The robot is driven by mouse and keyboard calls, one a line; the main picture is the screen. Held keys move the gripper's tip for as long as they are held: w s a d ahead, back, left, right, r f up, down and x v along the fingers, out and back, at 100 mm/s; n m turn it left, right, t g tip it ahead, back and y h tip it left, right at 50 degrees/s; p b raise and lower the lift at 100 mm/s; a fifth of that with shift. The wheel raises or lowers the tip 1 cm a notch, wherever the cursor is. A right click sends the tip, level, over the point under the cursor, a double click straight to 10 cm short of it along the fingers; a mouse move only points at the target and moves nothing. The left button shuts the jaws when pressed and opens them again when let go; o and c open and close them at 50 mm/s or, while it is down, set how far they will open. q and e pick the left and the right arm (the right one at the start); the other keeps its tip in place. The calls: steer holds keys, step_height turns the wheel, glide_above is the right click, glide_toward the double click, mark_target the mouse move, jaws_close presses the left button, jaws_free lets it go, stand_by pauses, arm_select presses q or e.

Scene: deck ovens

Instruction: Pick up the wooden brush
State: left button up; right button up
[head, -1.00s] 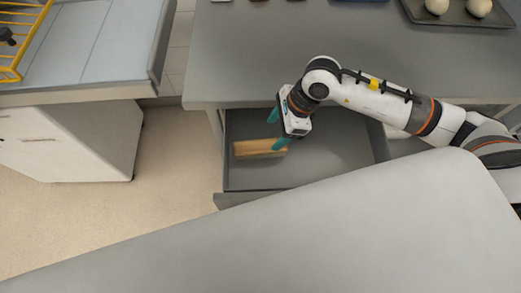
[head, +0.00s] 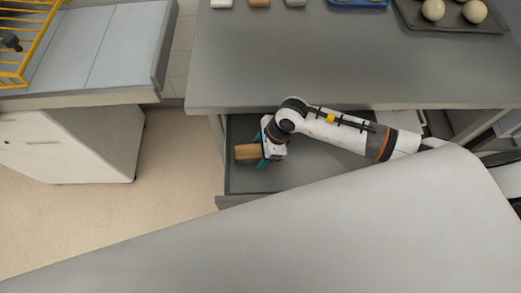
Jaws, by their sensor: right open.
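The wooden brush (head: 246,152) lies in the open grey drawer (head: 300,176) under the counter, near the drawer's left side. Its left part shows as a light brown block; its right part is hidden by my right gripper. My right gripper (head: 262,152) is down in the drawer at the brush, with teal fingers open, one showing on the front side of the brush. The picture does not show whether the fingers touch it. My left gripper is not in view.
The grey counter (head: 300,70) overhangs the drawer's back. On it are small blocks (head: 260,3), a blue tray (head: 358,3) and a dark tray (head: 455,27) with pale round pieces. A white cabinet (head: 70,148) stands left, with clear floor between.

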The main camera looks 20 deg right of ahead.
steer(key=shift+c, duration=0.5)
steer(key=c, duration=1)
steer(key=shift+r+b, duration=0.65)
steer(key=shift+r, duration=4.4)
steer(key=shift+c, duration=0.2)
